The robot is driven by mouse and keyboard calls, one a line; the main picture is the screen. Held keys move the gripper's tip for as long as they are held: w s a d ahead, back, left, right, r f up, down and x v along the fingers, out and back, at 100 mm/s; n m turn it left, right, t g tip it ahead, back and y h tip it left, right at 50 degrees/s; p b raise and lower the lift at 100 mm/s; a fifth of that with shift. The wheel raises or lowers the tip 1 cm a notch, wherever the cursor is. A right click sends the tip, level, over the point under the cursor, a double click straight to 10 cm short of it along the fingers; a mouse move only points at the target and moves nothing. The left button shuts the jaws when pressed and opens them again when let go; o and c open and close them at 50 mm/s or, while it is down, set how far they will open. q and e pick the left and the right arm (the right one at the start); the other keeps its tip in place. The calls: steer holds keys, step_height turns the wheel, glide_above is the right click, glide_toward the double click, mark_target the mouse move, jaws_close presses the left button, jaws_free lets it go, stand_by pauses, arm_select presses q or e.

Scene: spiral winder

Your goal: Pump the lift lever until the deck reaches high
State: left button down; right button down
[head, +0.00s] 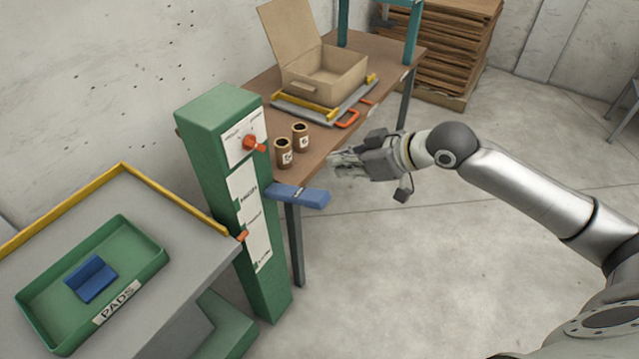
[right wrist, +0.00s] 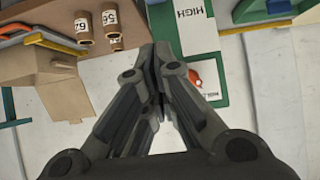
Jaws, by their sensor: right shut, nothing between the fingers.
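The grey deck (head: 190,262) with yellow edges stands at the left of the head view, beside a green column (head: 209,148). An orange pointer (head: 243,236) at the deck's corner lies against the column's white scale, below its upper marking; the small print is hard to read. The blue lift lever (head: 298,195) sticks out to the right from the column. My right gripper (head: 333,165) is shut and empty, beyond and to the right of the lever's end, apart from it. The right wrist view shows its fingers (right wrist: 156,62) closed and a HIGH label (right wrist: 194,18) on the column. My left gripper is not in view.
A green PADS tray (head: 143,295) with a blue pad lies on the deck. An orange knob (head: 252,142) sits high on the column.

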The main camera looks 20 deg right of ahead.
steer(key=p, duration=0.2)
glide_above(316, 195)
steer(key=w+a, duration=0.1)
steer(key=w, duration=0.1)
steer(key=f, duration=0.6)
steer(key=shift+s+a, duration=0.1)
steer(key=shift+s, duration=0.15)
steer(key=shift+s+d+f, duration=0.2)
steer(key=shift+f, duration=0.4)
steer(key=shift+s+d+f, duration=0.2)
steer(key=shift+f, duration=0.4)
steer(key=shift+s+d+f, duration=0.25)
steer(key=shift+s+f, duration=0.05)
steer(key=shift+f, duration=0.25)
steer(key=shift+f, duration=0.1)
